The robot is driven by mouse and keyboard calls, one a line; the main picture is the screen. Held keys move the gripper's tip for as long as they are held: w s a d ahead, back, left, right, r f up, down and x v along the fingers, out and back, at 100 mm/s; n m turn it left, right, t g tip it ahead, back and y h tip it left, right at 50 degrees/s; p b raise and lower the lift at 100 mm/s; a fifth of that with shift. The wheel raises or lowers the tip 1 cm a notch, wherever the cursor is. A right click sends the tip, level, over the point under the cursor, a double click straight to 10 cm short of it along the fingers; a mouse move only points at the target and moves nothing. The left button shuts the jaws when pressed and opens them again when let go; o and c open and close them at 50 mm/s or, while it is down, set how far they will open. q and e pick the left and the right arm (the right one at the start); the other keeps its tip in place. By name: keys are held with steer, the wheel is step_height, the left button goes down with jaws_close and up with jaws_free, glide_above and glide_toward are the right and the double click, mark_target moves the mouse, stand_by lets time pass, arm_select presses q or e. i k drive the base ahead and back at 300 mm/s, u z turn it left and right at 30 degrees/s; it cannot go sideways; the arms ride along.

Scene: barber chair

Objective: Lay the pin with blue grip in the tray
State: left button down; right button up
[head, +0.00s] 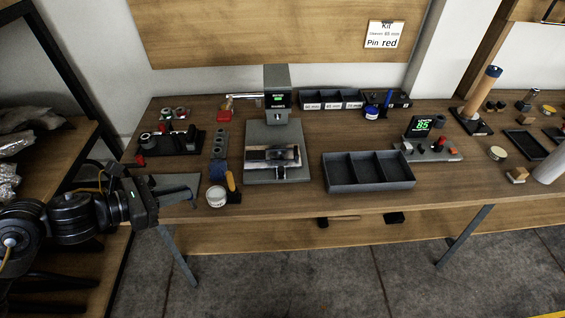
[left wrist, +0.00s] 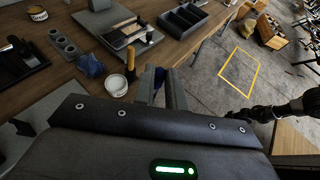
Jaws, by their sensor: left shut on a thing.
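My left gripper (head: 180,197) is at the table's front left edge, beside a grey mat. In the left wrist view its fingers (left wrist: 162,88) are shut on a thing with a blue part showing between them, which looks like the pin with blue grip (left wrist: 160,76). The rest of that pin is hidden by the fingers. The dark tray (head: 370,187) with three compartments stands on the front middle of the table, well to the right of the gripper. The tray also shows in the left wrist view (left wrist: 183,32), and its compartments look empty. My right gripper (left wrist: 240,115) is small and dark there, its jaws unclear.
A press (head: 278,135) stands between the gripper and the tray. A lit device (head: 432,145) stands right of the tray. A card (head: 384,35) reads "Pin red".

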mark_target(373, 173)
steer(key=k, duration=1.2)
steer(key=z, duration=0.45)
steer(key=i, duration=0.25)
steer(key=z, duration=1.05)
steer(key=i, duration=1.45)
steer(key=u, duration=0.3)
